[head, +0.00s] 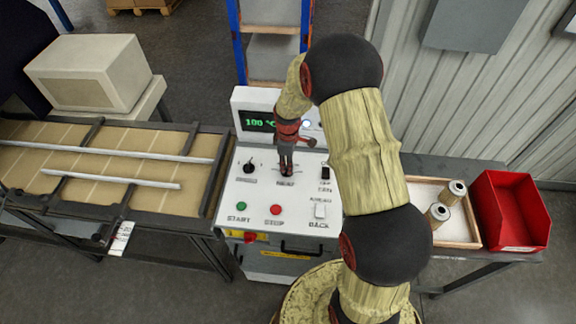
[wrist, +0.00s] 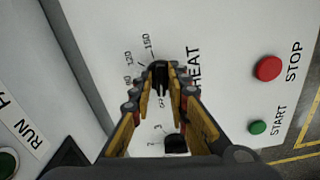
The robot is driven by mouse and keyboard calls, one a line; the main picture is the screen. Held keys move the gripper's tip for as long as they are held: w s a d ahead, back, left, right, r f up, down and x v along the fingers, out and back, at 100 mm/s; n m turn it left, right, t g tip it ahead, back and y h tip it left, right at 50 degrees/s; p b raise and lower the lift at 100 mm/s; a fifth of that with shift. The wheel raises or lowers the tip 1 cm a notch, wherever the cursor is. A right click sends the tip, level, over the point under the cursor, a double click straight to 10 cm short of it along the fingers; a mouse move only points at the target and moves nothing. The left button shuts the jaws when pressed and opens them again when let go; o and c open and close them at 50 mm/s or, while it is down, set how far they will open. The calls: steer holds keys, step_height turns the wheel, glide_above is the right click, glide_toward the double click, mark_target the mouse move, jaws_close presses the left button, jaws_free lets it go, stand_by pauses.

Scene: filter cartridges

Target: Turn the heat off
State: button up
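The white control panel (head: 240,195) carries a dark HEAT knob, mostly hidden by my fingers in the head view. In the wrist view the HEAT knob (wrist: 159,78) sits between my fingertips, with temperature marks such as 120 and 150 beside it. My gripper (head: 286,172) points down onto the panel at the HEAT label. In the wrist view my gripper (wrist: 160,72) has its fingertips closed together on the knob. The knob's pointer direction is hidden. The green display (head: 259,121) reads 100 °C.
Another black knob (head: 249,167) is left of HEAT. A green START button (head: 242,206), a red STOP button (head: 276,210) and switches (head: 320,211) share the panel. A conveyor (head: 110,160) lies left. A tray with cartridges (head: 467,236) and a red bin (head: 512,212) stand right.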

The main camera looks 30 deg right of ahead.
step_height(320, 180, up, 12)
stand_by(0.6)
steer(key=shift+m, duration=0.3)
steer(key=m, duration=0.5)
glide_above(290, 179)
steer(key=s+a, duration=0.1)
steer(key=s, duration=0.3)
steer(key=s+a+r+m+t+b, duration=0.2)
steer(key=s+a+r+b, duration=0.3)
steer(key=s, duration=0.4)
steer(key=s+a+r+m+t+b, duration=0.1)
steer(key=s+a+r+t+b, duration=0.2)
steer(key=s, duration=0.6)
step_height(290, 179, up, 3)
steer(key=a+b, duration=0.1)
steer(key=b, duration=0.2)
steer(key=shift+s+a+f+m+t, duration=0.2)
steer(key=shift+a+m+t, duration=0.1)
steer(key=shift+a+m, duration=0.1)
